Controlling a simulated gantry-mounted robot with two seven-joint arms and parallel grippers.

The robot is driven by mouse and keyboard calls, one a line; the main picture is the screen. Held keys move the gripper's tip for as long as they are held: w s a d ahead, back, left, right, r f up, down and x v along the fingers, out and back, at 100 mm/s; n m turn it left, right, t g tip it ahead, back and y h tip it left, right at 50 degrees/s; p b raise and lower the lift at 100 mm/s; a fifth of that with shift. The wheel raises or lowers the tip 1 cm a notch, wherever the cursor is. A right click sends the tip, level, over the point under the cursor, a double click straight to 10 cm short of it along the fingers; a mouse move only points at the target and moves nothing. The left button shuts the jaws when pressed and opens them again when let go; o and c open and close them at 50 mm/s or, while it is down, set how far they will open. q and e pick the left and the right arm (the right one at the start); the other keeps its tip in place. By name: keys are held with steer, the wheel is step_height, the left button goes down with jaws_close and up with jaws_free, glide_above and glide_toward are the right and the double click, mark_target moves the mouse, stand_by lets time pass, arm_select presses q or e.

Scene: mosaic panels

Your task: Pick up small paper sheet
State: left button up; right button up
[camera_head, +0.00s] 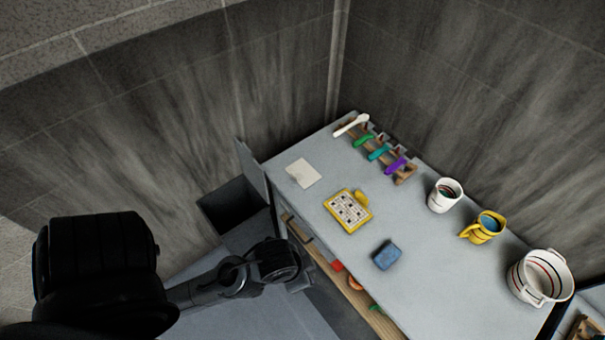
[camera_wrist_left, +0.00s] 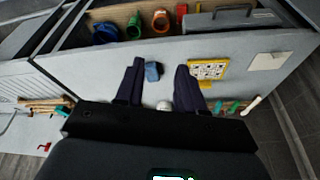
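The small white paper sheet (camera_head: 303,173) lies flat near the left end of the grey table, and it also shows at the right of the left wrist view (camera_wrist_left: 268,61). My left gripper (camera_wrist_left: 158,67) is open, its two dark fingers apart with nothing held between them. In the head view my left arm reaches in from the lower left, ending near the table's front edge, away from the sheet. My right gripper is not in view.
A wooden rack (camera_head: 405,174) with coloured tools stands behind. A white mug (camera_head: 444,195), yellow mug (camera_head: 483,228) and white pot (camera_head: 538,276) stand right. An open drawer (camera_head: 360,300) juts out in front.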

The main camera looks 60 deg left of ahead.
arm_select(q)
steer(key=shift+o, duration=0.3)
steer(key=o, duration=0.6)
